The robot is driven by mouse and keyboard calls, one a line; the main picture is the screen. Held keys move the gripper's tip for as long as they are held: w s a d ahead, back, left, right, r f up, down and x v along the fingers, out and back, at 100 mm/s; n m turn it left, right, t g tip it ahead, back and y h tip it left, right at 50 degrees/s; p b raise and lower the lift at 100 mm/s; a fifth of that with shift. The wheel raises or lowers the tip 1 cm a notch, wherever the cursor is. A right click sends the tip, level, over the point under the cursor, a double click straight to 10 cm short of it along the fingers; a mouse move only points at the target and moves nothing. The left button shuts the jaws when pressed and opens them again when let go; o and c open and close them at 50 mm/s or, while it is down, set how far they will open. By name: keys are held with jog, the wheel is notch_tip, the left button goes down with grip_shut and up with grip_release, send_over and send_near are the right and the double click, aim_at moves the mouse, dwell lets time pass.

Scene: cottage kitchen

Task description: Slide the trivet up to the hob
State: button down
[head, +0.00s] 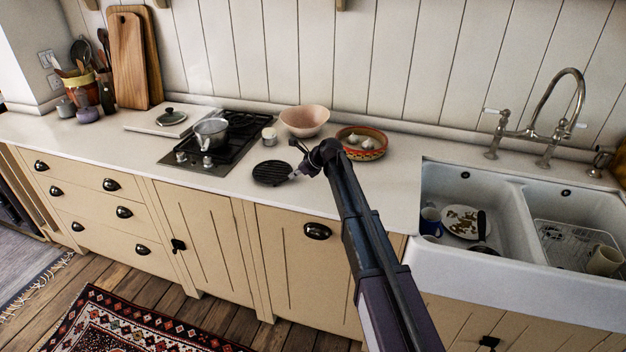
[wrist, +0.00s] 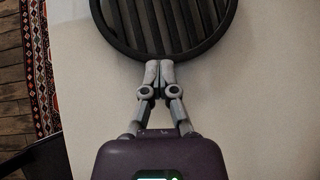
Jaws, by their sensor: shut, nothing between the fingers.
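The trivet (head: 272,173) is a round black slatted disc lying flat on the pale worktop, just right of the hob (head: 222,143), with a small strip of worktop between them. In the wrist view the trivet (wrist: 168,22) fills the top, its rim facing my gripper. My gripper (head: 296,176) is at the trivet's right side in the head view. In the wrist view my gripper (wrist: 159,64) is shut and empty, its fingertips at the rim; they look to be touching it or very close. The hob is not seen in the wrist view.
A small lidded pot (head: 269,136) and a pink bowl (head: 304,120) stand behind the trivet. A patterned bowl with white items (head: 361,143) is behind my arm. The worktop's front edge (head: 262,203) is close to the trivet.

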aim_at(283, 174)
jog(key=a, duration=0.1)
jog(key=w+a, duration=0.1)
jog(key=a, duration=0.1)
jog(key=shift+w+a, duration=0.2)
jog(key=shift+a, duration=0.1)
jog(key=shift+d+f, duration=0.1)
jog(key=shift+d, duration=0.1)
jog(key=shift+s+d, duration=0.25)
jog(key=shift+d, duration=0.2)
jog(key=d, duration=0.1)
jog(key=s+d, duration=0.1)
jog(key=d, duration=0.1)
jog(key=shift+s+r+p, duration=0.15)
jog(key=shift+r+p, duration=0.15)
jog(key=shift+r, duration=0.05)
jog(key=p+v, duration=0.6)
jog(key=v, duration=0.3)
jog(key=shift+d, duration=0.15)
